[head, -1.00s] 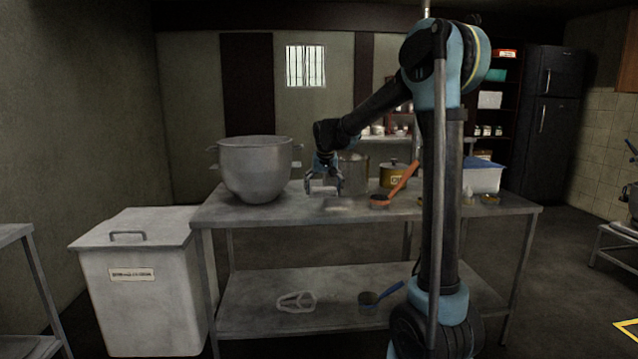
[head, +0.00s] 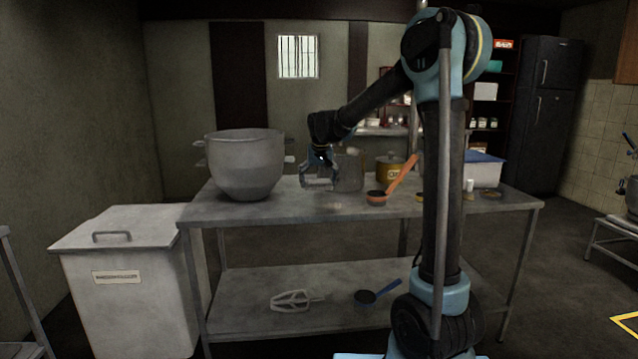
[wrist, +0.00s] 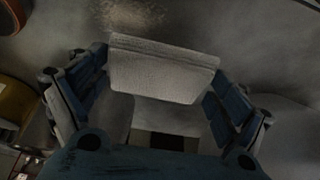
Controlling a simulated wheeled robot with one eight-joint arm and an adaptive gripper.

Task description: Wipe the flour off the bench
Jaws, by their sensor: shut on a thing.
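The steel bench (head: 420,212) stands in front of me. My gripper (head: 318,183) is low over its top, between the big mixing bowl and a steel pot. In the wrist view my gripper (wrist: 165,90) is shut on a pale, block-like wiping pad (wrist: 160,75), held across between the two fingers. Whether the pad touches the bench top is hard to tell. In the wrist view the bench top (wrist: 250,40) looks grey and blotchy. I cannot make out the flour clearly from the bench surface.
A big mixing bowl (head: 243,165) stands left of my gripper. A steel pot (head: 348,172), a yellow pot (head: 390,168) and an orange-handled scoop (head: 376,197) stand to the right. A lidded bin (head: 125,270) is left of the bench.

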